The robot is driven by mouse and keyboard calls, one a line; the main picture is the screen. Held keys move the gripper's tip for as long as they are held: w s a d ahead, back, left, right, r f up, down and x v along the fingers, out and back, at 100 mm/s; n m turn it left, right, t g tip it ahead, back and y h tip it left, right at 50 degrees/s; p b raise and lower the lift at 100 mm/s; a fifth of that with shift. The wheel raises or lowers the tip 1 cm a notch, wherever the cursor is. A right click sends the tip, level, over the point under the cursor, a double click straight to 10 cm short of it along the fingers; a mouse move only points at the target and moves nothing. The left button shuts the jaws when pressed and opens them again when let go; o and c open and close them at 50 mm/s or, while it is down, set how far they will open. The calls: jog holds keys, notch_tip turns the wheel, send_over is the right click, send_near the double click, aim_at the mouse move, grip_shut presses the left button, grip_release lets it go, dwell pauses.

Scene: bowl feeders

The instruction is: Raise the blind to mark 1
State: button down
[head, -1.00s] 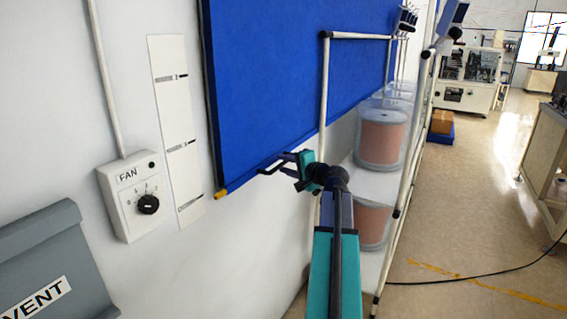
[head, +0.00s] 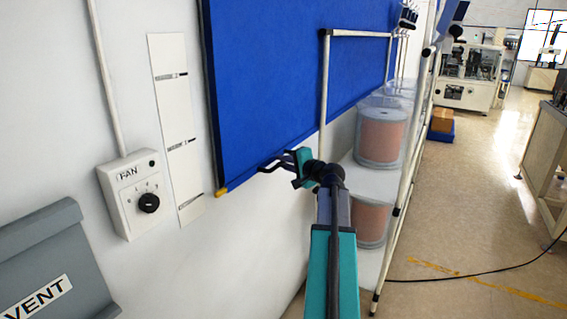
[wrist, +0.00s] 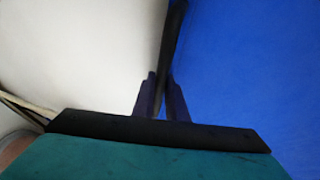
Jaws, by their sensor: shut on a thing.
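The blue blind (head: 285,80) hangs on the wall, and its bottom bar ends at the left in a yellow cap (head: 221,191). A white strip (head: 172,105) left of the blind carries several dark marks; their labels are too small to read. The yellow cap is roughly level with the lowest mark. My gripper (head: 284,162) is at the blind's lower edge, shut on a thin dark handle (head: 268,168). In the wrist view the dark bar (wrist: 168,60) stands between the fingers (wrist: 160,98), with the blue blind (wrist: 250,70) to the right.
A FAN control box (head: 128,195) and a grey VENT panel (head: 60,265) are on the wall at left. A rack (head: 323,85) with large spools (head: 381,138) stands just right of my arm. The floor (head: 480,210) farther right is mostly open, with a black cable.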

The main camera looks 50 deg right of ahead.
notch_tip(320, 180, up, 17)
jog(key=p, duration=0.5)
jog(key=c, duration=1.8)
grip_release()
jog(key=shift+o, duration=0.2)
jog(key=shift+s, duration=0.1)
jog(key=b+v, duration=0.3)
jog(key=v, duration=1)
jog(key=shift+s, duration=0.35)
jog(key=shift+a, duration=0.1)
